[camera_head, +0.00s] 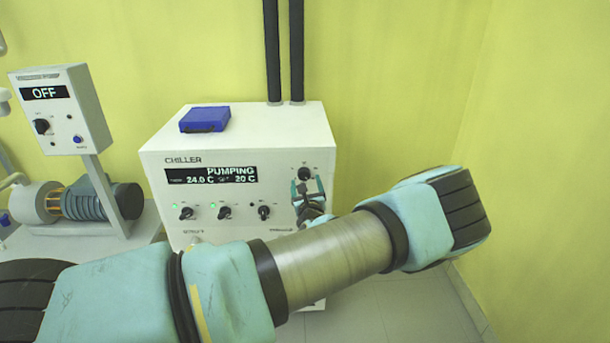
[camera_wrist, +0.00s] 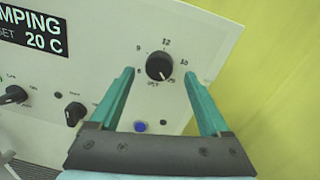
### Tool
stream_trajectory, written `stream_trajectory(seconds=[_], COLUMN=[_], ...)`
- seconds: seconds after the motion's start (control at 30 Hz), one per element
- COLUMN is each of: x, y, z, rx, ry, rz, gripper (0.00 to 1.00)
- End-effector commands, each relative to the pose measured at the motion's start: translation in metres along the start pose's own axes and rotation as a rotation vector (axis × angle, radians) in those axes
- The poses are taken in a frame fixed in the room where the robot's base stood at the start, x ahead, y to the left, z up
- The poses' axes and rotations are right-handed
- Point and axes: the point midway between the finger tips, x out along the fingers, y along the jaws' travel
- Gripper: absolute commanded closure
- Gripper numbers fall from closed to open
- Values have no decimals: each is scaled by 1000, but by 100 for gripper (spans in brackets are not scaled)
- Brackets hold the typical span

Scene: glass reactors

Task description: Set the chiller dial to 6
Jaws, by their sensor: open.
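The chiller (camera_head: 235,180) is a white box whose display (camera_head: 211,175) reads PUMPING, 24.0 C and 20 C. Its dial (camera_head: 305,174) is a round black knob at the upper right of the front panel. In the wrist view the dial (camera_wrist: 159,66) has a printed scale around it, with 9, 12 and 15 legible. Its pointer seems to be toward the lower right, but the mark is too small to be sure. My gripper (camera_head: 308,184) is open in front of the panel. In the wrist view its teal fingers (camera_wrist: 158,75) appear on either side of the dial, with gaps between.
Several small black switches (camera_head: 224,212) line the panel left of my gripper. A blue button (camera_wrist: 140,127) lies below the dial. A blue box (camera_head: 204,119) rests on the chiller. Another control box (camera_head: 60,108) reading OFF stands left. A yellow wall is close at right.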

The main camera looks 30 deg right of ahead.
Motion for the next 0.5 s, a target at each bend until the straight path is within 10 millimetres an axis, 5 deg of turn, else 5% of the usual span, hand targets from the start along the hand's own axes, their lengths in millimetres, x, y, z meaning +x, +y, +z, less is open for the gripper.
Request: stream_trajectory(seconds=[0.2,0.5], x=[27,33], y=[1,0], z=[1,0], rx=[0,0], ry=[0,1], rz=[1,0], gripper=[20,20])
